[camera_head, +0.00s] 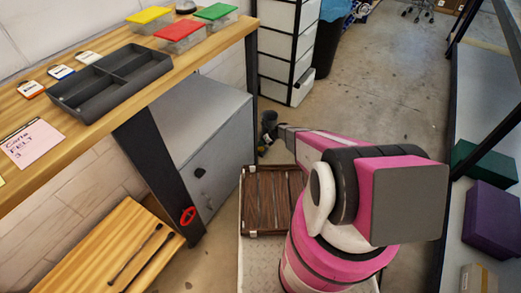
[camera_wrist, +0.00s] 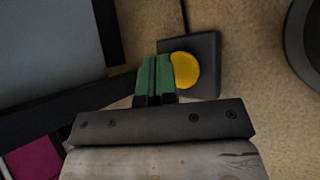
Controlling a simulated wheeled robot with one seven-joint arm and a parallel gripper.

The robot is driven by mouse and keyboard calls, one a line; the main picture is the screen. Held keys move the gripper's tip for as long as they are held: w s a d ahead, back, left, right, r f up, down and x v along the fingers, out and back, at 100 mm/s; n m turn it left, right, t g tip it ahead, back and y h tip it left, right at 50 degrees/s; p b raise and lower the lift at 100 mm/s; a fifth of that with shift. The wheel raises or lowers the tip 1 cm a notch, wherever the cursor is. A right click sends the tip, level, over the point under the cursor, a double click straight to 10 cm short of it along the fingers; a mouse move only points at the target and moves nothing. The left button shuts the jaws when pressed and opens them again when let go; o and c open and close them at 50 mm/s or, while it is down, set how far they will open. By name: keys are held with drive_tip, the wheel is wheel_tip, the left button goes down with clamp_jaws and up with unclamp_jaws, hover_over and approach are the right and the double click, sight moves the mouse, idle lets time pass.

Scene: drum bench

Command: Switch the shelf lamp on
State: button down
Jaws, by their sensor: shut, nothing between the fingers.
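In the wrist view a round yellow button (camera_wrist: 185,70) sits on a dark square base (camera_wrist: 207,84), with a thin dark cord running up from it. My gripper (camera_wrist: 153,66) has green fingertips pressed together with nothing between them. The tips appear just left of the yellow button and overlap the base's left edge in the picture. I cannot tell whether they touch it. In the head view my arm reaches forward past the bench, and its far end (camera_head: 268,128) is small and dark. I cannot make out a shelf lamp.
The wooden bench (camera_head: 225,37) holds a dark divided tray (camera_head: 75,97) and lidded boxes (camera_head: 180,33). A grey cabinet (camera_head: 215,125) stands beneath. A shelf rack with a purple box (camera_head: 492,217) is at right.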

drive_tip(key=shift+r, duration=3)
wheel_tip(320, 180, up, 23)
drive_tip(key=n+h, duration=0.4)
drive_tip(key=n, duration=0.9)
hover_over(261, 148)
drive_tip(key=s+d, duration=0.6)
drive_tip(key=s, duration=0.6)
drive_tip(key=s+d+r+n+h, duration=0.2)
drive_tip(key=s+d+r+n, duration=0.2)
drive_tip(key=s+r+n, duration=0.2)
drive_tip(key=s+d+r+n+h, duration=0.3)
drive_tip(key=s+r+n, duration=0.4)
drive_tip(key=r, duration=0.6)
drive_tip(key=s+d, duration=0.1)
drive_tip(key=s, duration=0.1)
drive_tip(key=shift+s+d+r, duration=0.3)
drive_tip(key=shift+s+d, duration=0.05)
drive_tip(key=shift+s, duration=0.05)
